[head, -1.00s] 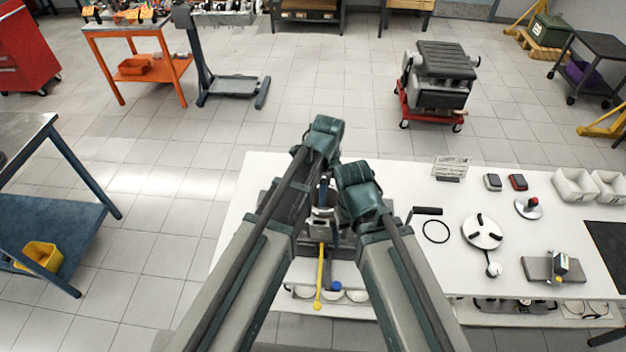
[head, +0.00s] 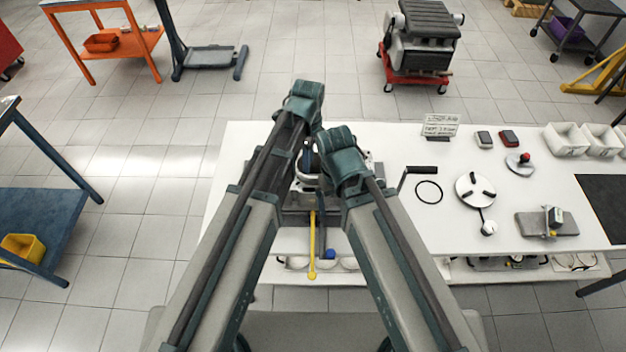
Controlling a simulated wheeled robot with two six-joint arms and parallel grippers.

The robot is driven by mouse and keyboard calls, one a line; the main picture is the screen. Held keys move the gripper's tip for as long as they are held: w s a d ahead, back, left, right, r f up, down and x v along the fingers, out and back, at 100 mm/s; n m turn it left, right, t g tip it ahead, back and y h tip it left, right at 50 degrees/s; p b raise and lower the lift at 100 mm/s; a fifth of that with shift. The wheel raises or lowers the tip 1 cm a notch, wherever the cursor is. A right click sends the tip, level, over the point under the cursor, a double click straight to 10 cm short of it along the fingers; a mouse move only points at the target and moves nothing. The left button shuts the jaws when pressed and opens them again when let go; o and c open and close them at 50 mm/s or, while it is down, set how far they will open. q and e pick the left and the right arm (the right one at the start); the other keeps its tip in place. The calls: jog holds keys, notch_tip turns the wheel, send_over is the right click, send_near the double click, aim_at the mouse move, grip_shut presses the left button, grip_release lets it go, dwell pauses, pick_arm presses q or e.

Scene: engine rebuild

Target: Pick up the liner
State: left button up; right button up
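I cannot make out the liner for certain. Both my arms reach over the middle-left of the white bench (head: 405,225) and hide much of what stands there. My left gripper (head: 309,164) shows only in part between the two arms, above a grey fixture (head: 298,217) with a yellow-handled lever (head: 312,245) and a blue knob. Its fingertips are too hidden to tell open from shut. My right gripper is hidden behind its own arm.
Right of my arms lie a black ring (head: 428,191), a round white plate (head: 476,190), a grey block (head: 535,226) and white bins (head: 566,140). A small sign (head: 440,125) stands at the back. An engine on a red stand (head: 417,77) is beyond the bench.

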pick_arm(q)
jog(key=shift+f+b, duration=0.7)
jog(key=shift+f, duration=0.55)
pick_arm(e)
jog(key=shift+f, duration=1.25)
pick_arm(q)
jog(key=f+b, duration=0.5)
jog(key=shift+d+f, duration=0.2)
jog(key=shift+r, duration=0.1)
pick_arm(e)
notch_tip(320, 180, down, 5)
jog(key=shift+f, duration=0.1)
pick_arm(q)
grip_shut()
